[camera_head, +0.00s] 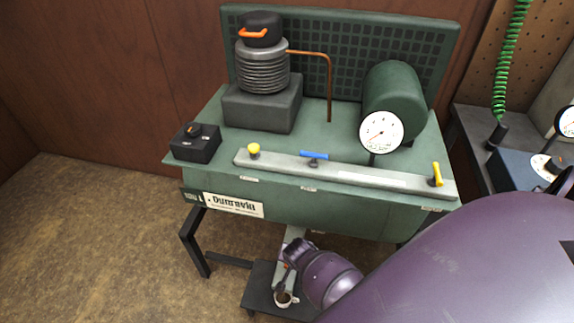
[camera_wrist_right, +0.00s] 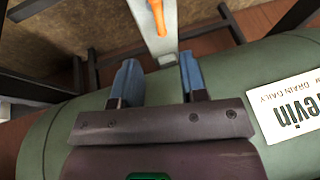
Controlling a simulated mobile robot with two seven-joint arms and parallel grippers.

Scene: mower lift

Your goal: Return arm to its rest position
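My right arm (camera_head: 480,260) reaches in from the lower right, and its purple wrist (camera_head: 328,277) is low, below the front of the green bench. In the right wrist view the right gripper (camera_wrist_right: 159,78) is open, its two blue-tipped fingers apart with nothing held between them. A light grey bar (camera_wrist_right: 150,40) with an orange handle (camera_wrist_right: 157,16) is beyond the fingers, apart from them in the picture. A green tank with a white "drain daily" label (camera_wrist_right: 294,105) lies behind and beside the gripper. My left gripper is in neither view.
The green bench (camera_head: 330,215) carries a rail (camera_head: 340,178) with yellow and blue handles, a gauge (camera_head: 381,131), a black switch box (camera_head: 195,143) and a ribbed cylinder (camera_head: 263,70). Floor at left is clear.

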